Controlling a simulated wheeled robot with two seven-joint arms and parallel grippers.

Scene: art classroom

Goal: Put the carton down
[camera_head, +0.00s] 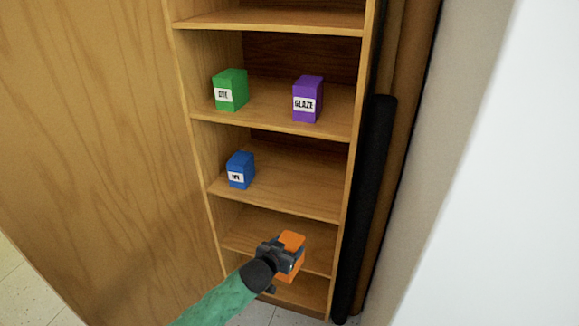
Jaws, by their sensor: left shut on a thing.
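An orange carton (291,240) is held in my left gripper (284,255), which is shut on it. The gripper and carton are in front of the lower shelves of a wooden shelf unit (199,150). The gripper hides part of the carton. I cannot tell whether the carton touches a shelf. My right gripper does not show.
A green carton (231,88) and a purple carton (307,99) stand on an upper shelf. A blue carton (240,170) stands on the shelf below, at its left, with free room to its right. Dark and brown rolls (366,200) stand against the unit's right side.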

